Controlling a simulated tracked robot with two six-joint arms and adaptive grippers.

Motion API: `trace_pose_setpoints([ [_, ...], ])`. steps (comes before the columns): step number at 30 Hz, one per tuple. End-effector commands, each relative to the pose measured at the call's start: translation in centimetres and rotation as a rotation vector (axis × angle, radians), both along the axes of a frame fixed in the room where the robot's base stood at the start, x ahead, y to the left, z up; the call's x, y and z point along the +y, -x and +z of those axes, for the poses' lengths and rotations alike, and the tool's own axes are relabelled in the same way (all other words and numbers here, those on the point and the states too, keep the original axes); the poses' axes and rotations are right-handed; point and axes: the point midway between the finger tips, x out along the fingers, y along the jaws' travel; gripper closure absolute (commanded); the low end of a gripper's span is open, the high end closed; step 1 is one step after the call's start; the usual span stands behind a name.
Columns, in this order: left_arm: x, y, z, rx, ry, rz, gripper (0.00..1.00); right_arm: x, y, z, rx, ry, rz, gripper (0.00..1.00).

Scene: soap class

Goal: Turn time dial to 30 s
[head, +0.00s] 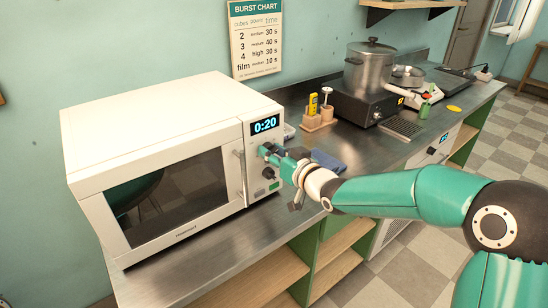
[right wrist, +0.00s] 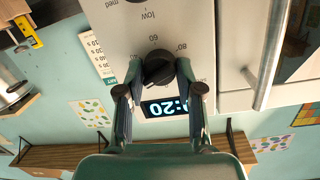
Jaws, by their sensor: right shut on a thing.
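A cream microwave (head: 150,130) stands on the steel counter. Its display (head: 265,125) reads 0:20, and the same display shows upside down in the right wrist view (right wrist: 165,106). The time dial (right wrist: 157,70) is a black knob with numbers such as 60 and 80 around it. My right gripper (head: 270,152) is at the microwave's control panel, and in the right wrist view its fingertips (right wrist: 158,88) are shut on the dial from both sides. A second dark dial (head: 268,174) sits lower on the panel. My left gripper is in neither view.
A burst chart (head: 256,40) hangs on the wall above the counter. A wooden holder (head: 318,120) stands right of the microwave, with a pot (head: 370,72) on a cooker farther back. The microwave's door handle (head: 240,170) is close beside the panel. A blue cloth (head: 328,160) lies behind my right wrist.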

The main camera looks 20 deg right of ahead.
Motion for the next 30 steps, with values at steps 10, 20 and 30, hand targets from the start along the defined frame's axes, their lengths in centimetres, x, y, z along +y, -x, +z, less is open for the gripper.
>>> trace_pose_setpoints([
  [10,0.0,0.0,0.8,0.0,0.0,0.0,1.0,-0.2,-0.1,-0.1,0.097,-0.248,-0.003,0.99],
  [20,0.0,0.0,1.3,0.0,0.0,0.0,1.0,-0.3,-0.1,-0.1,0.132,-0.354,-0.003,0.99],
  [30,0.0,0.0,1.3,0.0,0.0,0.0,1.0,-0.4,-0.1,-0.1,0.135,-0.366,-0.004,0.99],
])
